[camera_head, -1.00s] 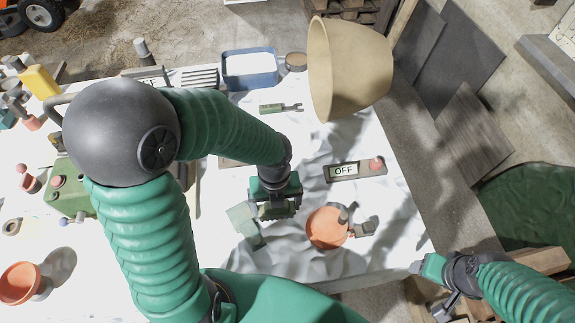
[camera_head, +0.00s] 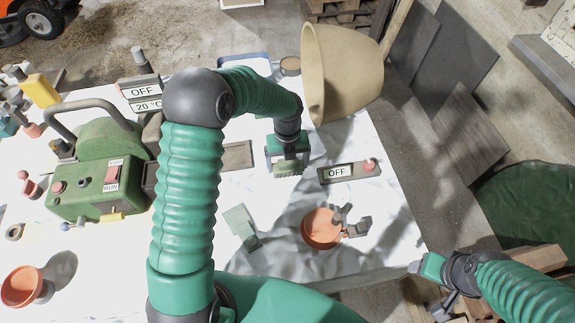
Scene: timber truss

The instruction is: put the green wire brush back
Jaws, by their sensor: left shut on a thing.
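My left gripper (camera_head: 288,158) points down over the middle of the white-covered table (camera_head: 285,245). It is shut on a small green piece with a rough, bristly underside, which looks like the green wire brush (camera_head: 288,169). The gripper hides most of it, and it appears to be held above the cloth. A pale green block-like piece (camera_head: 241,224) lies on the cloth below and left of the gripper. My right gripper (camera_head: 424,266) is at the table's lower right corner, away from the objects; its fingers are too small to judge.
An OFF switch box (camera_head: 349,171) and a terracotta dish (camera_head: 320,230) lie right of the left gripper. A green machine (camera_head: 100,172) stands left, beside my arm. A blue tray (camera_head: 244,57) is partly hidden.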

